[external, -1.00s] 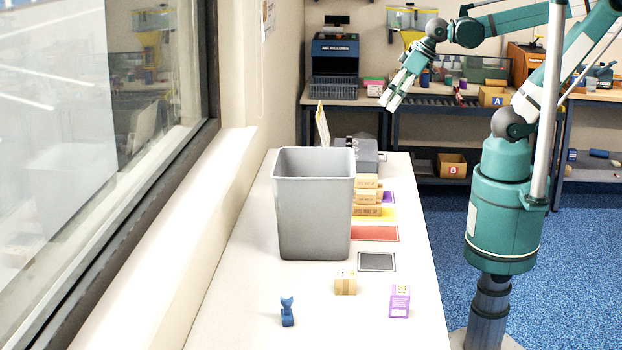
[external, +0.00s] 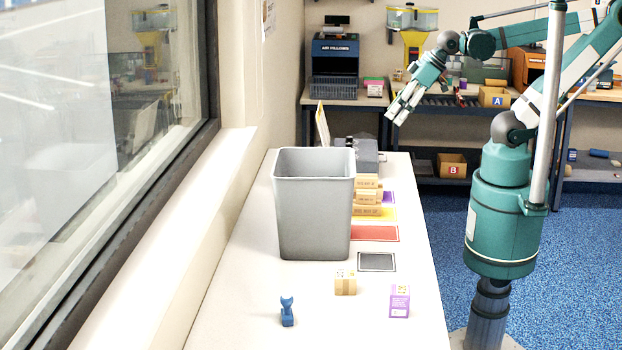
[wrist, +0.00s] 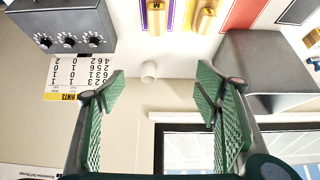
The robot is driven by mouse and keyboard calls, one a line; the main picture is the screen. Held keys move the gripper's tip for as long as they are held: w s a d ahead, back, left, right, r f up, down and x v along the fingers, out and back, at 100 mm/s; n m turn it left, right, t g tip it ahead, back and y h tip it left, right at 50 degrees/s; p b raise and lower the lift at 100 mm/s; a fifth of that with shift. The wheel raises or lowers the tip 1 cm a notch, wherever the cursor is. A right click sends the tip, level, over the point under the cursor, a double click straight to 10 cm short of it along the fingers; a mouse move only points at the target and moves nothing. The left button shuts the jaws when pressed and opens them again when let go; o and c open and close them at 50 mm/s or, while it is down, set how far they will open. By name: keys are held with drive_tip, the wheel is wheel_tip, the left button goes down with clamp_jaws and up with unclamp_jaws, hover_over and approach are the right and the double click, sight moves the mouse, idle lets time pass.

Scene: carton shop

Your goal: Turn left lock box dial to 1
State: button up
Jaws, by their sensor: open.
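The grey lock box (wrist: 60,20) is at the top left of the wrist view, with a row of three round dials (wrist: 68,40) on its face. Their settings are too small to read. In the external view the lock box (external: 367,152) is at the far end of the white table, partly behind the bin. My gripper (wrist: 160,88) is open and empty, its green pads wide apart. In the external view my gripper (external: 396,112) is in the air above and to the right of the lock box, apart from it.
A hints card (wrist: 78,78) with upside-down digits is beside the lock box. A grey bin (external: 315,215) stands on the white table (external: 240,270), near wooden blocks (external: 367,197) and coloured mats (external: 375,233). A window (external: 90,120) runs along the left.

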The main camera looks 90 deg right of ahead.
drive_tip(key=shift+w+d, duration=0.1)
drive_tip(key=c, duration=0.7)
drive_tip(key=shift+w+d+r+m+g, duration=0.15)
drive_tip(key=shift+w+d+m+g, duration=0.15)
drive_tip(key=shift+w+d, duration=0.25)
drive_tip(key=shift+c, duration=0.8)
drive_tip(key=shift+w+d+f+m+g+p, duration=1.25)
drive_tip(key=shift+w+d+f, duration=1.1)
drive_tip(key=shift+d, duration=1)
drive_tip(key=shift+w+d+f+m+g+p, duration=0.9)
drive_tip(key=shift+w+d+f+m, duration=1)
drive_tip(key=shift+d, duration=1.45)
drive_tip(key=shift+w+d+f+m+g+p, duration=1)
drive_tip(key=shift+w+d+f, duration=1.45)
drive_tip(key=shift+w+d, duration=0.7)
drive_tip(key=shift+s+d+f, duration=0.15)
drive_tip(key=shift+s, duration=0.1)
drive_tip(key=shift+f+b, duration=0.3)
drive_tip(key=shift+f, duration=3.45)
